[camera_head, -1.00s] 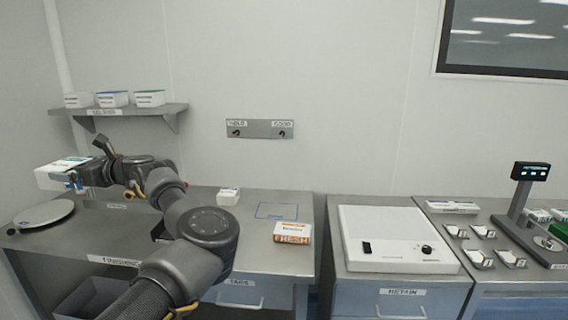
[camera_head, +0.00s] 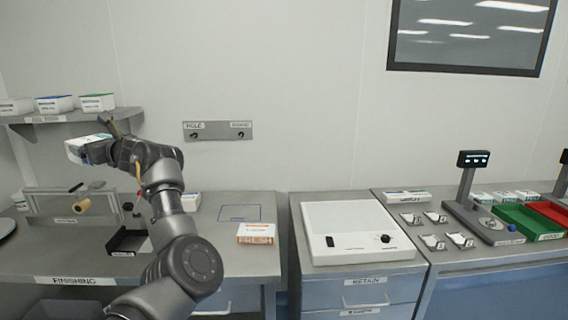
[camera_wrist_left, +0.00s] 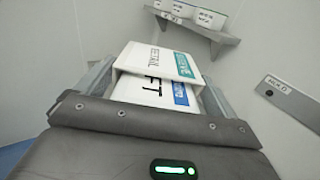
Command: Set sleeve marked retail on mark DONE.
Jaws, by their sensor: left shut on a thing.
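My left gripper (camera_head: 92,152) is shut and holds white box-shaped packaging in the air at the left, above the finishing bench. In the left wrist view, a white face reads RETAIL (camera_wrist_left: 155,58) beside a teal band. A nearer, lower white face (camera_wrist_left: 145,93) ends in the letters FT beside a blue band. I cannot tell whether these are one piece or two stacked. The held packaging also shows in the head view (camera_head: 78,150). A blue outlined square (camera_head: 240,213) lies empty on the bench; I read no DONE lettering on it. My right gripper is not in view.
An orange and white carton (camera_head: 256,233) lies just in front of the square. A shelf (camera_head: 75,116) with several white boxes hangs at the left. A metal fixture with a tan roller (camera_head: 82,206) and a dark tray (camera_head: 128,243) stand on the left. A white machine (camera_head: 355,230) is to the right.

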